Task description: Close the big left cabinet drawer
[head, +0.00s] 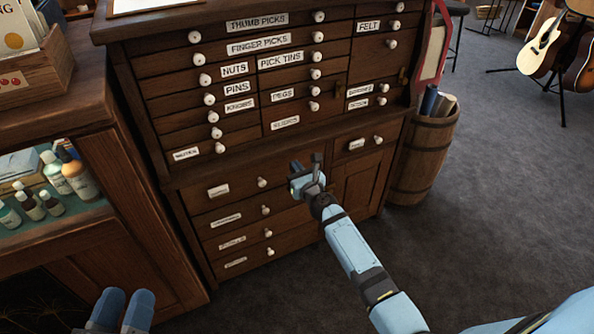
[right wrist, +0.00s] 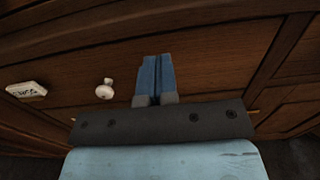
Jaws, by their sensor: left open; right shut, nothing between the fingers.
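The dark wooden cabinet (head: 160,165) has a stack of big drawers at its lower left. The top big left drawer (head: 215,200) has a pale label and a white knob (head: 262,183) and looks about flush with the cabinet front. My right gripper (head: 307,167) is shut and empty, at the right end of this drawer. In the right wrist view its blue fingers (right wrist: 154,80) point at the wooden drawer front (right wrist: 215,75), right of a white knob (right wrist: 104,90); contact cannot be told. My left gripper (head: 123,308) is open and empty at the bottom left, away from the cabinet.
Several small labelled drawers (head: 190,118) fill the upper cabinet. A wooden counter (head: 95,150) with bottles stands at the left. A wooden barrel (head: 425,155) stands right of the cabinet. The grey carpet (head: 500,190) at the right is clear; guitars stand far right.

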